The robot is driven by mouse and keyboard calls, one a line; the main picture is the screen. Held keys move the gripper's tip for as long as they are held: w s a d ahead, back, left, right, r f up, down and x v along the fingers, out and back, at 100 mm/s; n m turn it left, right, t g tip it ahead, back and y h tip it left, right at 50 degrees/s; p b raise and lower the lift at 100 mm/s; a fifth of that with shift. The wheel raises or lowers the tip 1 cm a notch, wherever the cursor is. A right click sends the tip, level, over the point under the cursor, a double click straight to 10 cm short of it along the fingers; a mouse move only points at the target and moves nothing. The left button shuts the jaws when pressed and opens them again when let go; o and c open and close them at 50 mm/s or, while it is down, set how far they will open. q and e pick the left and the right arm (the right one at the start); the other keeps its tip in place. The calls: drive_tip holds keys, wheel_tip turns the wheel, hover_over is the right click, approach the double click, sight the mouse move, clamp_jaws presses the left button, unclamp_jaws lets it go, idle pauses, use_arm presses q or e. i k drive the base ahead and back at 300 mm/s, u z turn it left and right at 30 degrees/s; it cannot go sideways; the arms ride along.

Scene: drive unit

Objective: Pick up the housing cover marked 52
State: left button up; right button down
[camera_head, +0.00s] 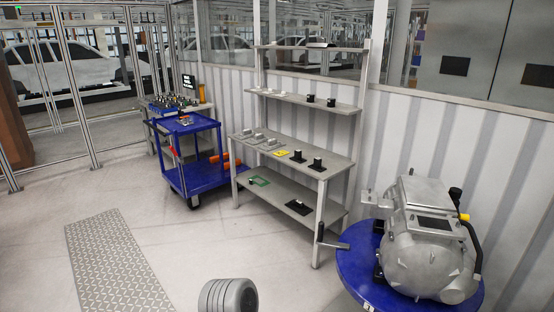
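No number 52 can be read on any part from here. The grey workbench (333,167) stands in the middle of the view with several small parts on it. Light grey metal parts (258,138) sit at the left of its upper top. Dark parts with upright knobs (317,164) sit at the right of it. I cannot tell which, if any, is the housing cover. A large silver drive unit housing (425,255) rests on a round blue stand (352,268) at the right. Neither of my grippers shows in this view.
A blue cart (190,160) with parts stands left of the workbench. Orange cylinders (224,158) lie beside it. A dark bracket (320,234) sticks out between bench and stand. A ridged grey cylinder (228,296) shows at the bottom edge. Floor is free around the patterned floor plate (115,262).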

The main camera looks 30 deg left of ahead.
sight(272, 144)
drive_tip(key=u, duration=0.95)
drive_tip(key=i, duration=0.3)
drive_tip(key=u, duration=0.85)
drive_tip(key=i, duration=1.8)
drive_tip(key=z, duration=0.55)
drive_tip(key=i, duration=1.25)
drive_tip(key=z, duration=1)
drive_tip(key=i, duration=0.8)
drive_tip(key=u, duration=0.6)
